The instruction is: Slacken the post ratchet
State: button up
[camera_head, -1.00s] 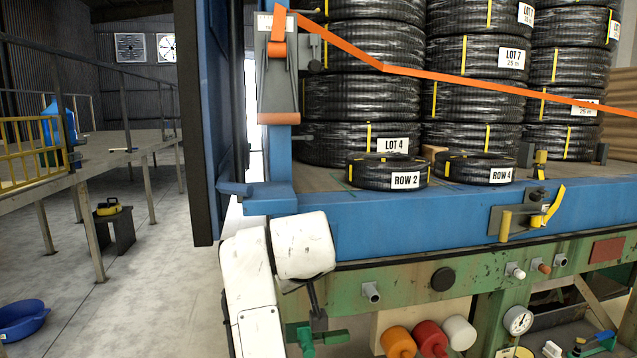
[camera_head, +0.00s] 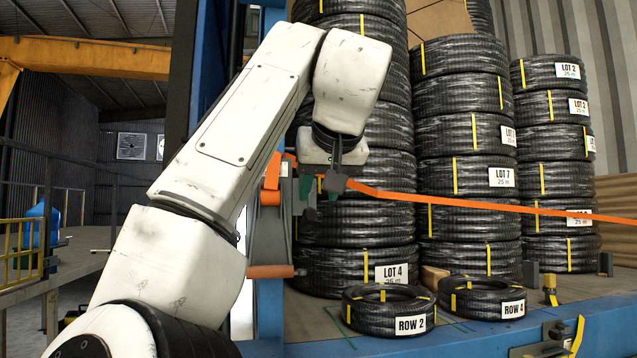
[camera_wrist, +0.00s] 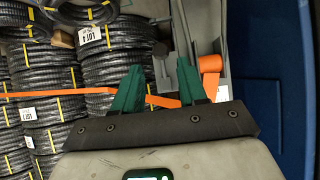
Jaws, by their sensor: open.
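The post ratchet (camera_head: 268,235) is a grey body with an orange grip bar (camera_head: 270,271) across its lower end, mounted on the blue post (camera_head: 268,318). The orange strap (camera_head: 450,201) runs from it to the right, across the hose stacks. My gripper (camera_head: 321,188) is open and empty, just right of the ratchet's upper part, in front of the left stack. My forearm and wrist cover part of the post and stack. In the wrist view, my green fingers (camera_wrist: 158,84) are spread apart. The strap (camera_wrist: 60,94) passes behind them, and its orange loop (camera_wrist: 210,66) shows at right.
Tall stacks of black hose coils (camera_head: 462,135) stand on the blue-edged bed. Two low coils, ROW 2 (camera_head: 388,310) and ROW 4 (camera_head: 485,299), lie in front. A yellow-handled fitting (camera_head: 549,290) stands at the bed's edge. A railed walkway (camera_head: 72,265) is at left.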

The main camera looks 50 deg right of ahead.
aim_at(311, 215)
jog(key=shift+x, duration=4.2)
jog(key=shift+w, duration=0.1)
jog(key=shift+w+d+f, duration=0.1)
jog(key=shift+d+f, duration=0.05)
jog(key=shift+c, duration=0.2)
